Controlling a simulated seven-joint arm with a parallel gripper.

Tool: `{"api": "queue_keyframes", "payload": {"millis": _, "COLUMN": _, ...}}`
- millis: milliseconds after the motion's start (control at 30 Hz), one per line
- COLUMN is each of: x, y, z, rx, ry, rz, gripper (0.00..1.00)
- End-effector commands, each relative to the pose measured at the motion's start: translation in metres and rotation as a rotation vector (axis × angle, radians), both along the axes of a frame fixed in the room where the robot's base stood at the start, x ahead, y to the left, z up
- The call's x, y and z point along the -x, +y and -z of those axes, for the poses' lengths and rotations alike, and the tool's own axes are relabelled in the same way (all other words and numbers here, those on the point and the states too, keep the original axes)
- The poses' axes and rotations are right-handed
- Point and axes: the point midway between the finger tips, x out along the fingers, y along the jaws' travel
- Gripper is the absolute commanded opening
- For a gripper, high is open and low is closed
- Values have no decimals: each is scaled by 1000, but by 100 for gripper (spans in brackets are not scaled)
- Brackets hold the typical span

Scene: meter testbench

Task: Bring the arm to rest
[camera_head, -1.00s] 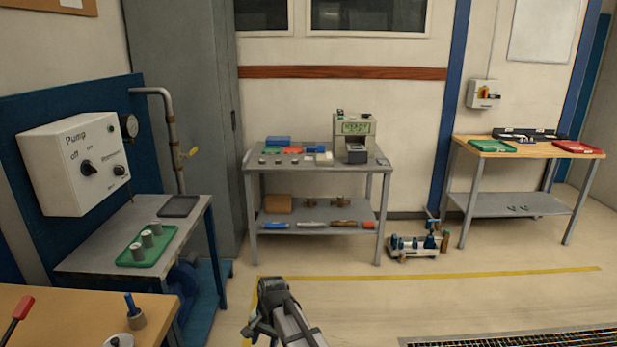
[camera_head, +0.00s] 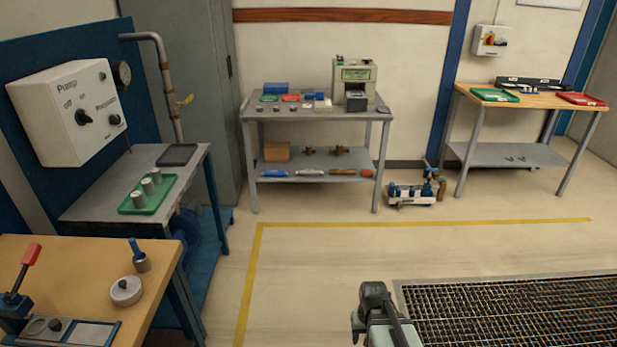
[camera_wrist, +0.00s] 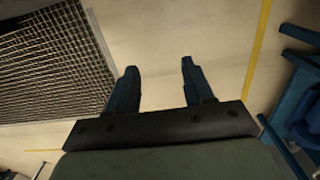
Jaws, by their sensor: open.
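My gripper shows in the wrist view (camera_wrist: 160,85) with its two dark fingers apart and nothing between them. Bare floor lies beyond the fingertips. In the head view my arm (camera_head: 385,315) comes up from the bottom edge, right of centre, over open floor beside the floor grating. The fingertips cannot be made out there. My gripper touches no bench or object that I can see.
A floor grating (camera_head: 510,305) lies at the lower right. A wooden bench (camera_head: 60,260) and the pump bench (camera_head: 95,205) stand at left. A grey metal table (camera_head: 300,112) and a wood-topped table (camera_head: 540,98) stand at the back. The middle floor is clear.

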Motion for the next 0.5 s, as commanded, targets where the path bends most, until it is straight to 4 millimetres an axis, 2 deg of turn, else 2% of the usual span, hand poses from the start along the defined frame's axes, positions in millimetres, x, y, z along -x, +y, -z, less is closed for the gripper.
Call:
{"api": "queue_keyframes", "payload": {"millis": 267, "x": 43, "y": 0, "z": 45, "rx": -1, "ry": 101, "rz": 3, "gripper": 52}}
{"api": "queue_keyframes", "payload": {"millis": 500, "x": 100, "y": 0, "z": 93, "rx": 0, "ry": 222, "rz": 4, "gripper": 52}}
